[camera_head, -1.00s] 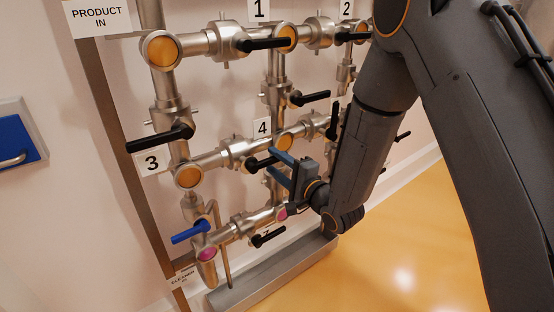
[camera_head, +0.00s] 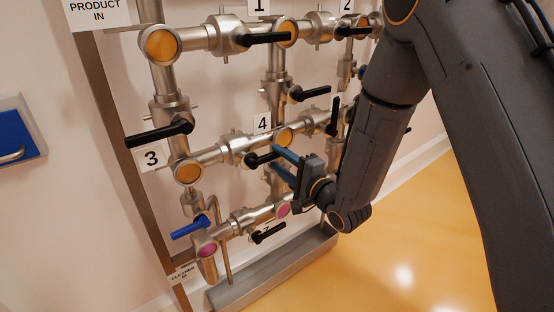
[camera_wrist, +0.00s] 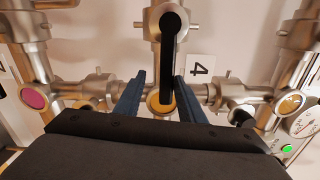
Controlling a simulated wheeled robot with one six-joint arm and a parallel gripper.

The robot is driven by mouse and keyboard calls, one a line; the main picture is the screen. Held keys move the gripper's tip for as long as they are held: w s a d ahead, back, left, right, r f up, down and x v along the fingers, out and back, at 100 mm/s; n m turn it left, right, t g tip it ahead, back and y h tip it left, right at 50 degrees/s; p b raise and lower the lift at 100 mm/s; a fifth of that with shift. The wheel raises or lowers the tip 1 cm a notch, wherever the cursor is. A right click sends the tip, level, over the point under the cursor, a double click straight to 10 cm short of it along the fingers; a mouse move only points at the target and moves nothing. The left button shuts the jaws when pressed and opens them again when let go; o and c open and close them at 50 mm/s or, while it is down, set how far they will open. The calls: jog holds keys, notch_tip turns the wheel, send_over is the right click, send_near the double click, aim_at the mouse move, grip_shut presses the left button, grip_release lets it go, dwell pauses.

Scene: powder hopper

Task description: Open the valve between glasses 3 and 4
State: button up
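The valve between glasses 3 and 4 has a black lever handle (camera_head: 260,161) that appears to run along its pipe toward glass 4 (camera_head: 284,137). Glass 3 (camera_head: 188,172) is at the pipe's left end. In the wrist view, turned sideways, the black handle (camera_wrist: 169,55) hangs from the valve toward glass 4 (camera_wrist: 154,102). My gripper (camera_head: 273,158) is open, its blue fingers pointing at the handle from the right. In the wrist view my gripper (camera_wrist: 160,76) has the handle's end between its fingers in the picture. Contact cannot be told.
Other black handles are close by, including one above (camera_head: 310,93) and one below (camera_head: 268,233). A magenta glass (camera_head: 283,210) is just under my gripper. A blue handle (camera_head: 190,227) is at lower left. A metal trough (camera_head: 270,273) runs along the floor, with open floor to the right.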

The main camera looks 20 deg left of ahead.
jog(key=b+v, duration=0.1)
jog(key=v, duration=0.5)
jog(key=shift+d, duration=0.15)
